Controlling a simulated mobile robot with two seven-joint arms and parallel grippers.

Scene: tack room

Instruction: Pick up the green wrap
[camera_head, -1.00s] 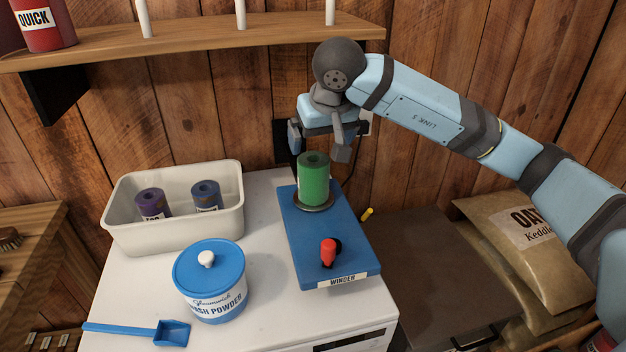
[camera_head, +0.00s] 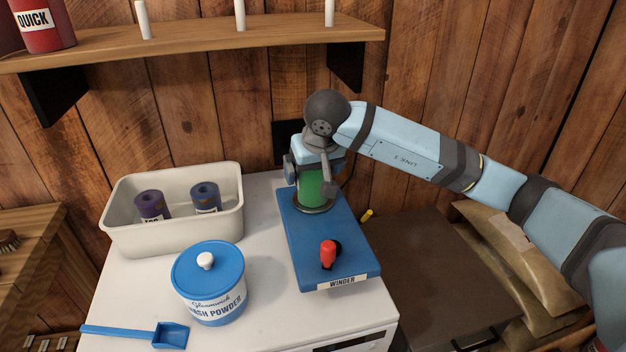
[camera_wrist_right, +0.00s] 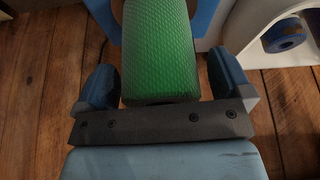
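The green wrap (camera_head: 312,190) stands upright on the round plate of the blue winder (camera_head: 305,240). My right gripper (camera_head: 310,178) has come down over it from above, with one finger on each side and its top hidden under the gripper. In the right wrist view the green wrap (camera_wrist_right: 160,50) lies between the two fingers (camera_wrist_right: 164,82), with a gap showing on both sides, so the gripper is open and not clamped on it. My left gripper is out of view.
A cream bin (camera_head: 125,235) with a purple wrap (camera_head: 152,205) and a blue wrap (camera_head: 206,197) stands left of the winder. A wash powder tub (camera_head: 210,285) and blue scoop (camera_head: 170,334) are in front. A shelf (camera_head: 200,42) hangs above. The winder has a red knob (camera_head: 328,253).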

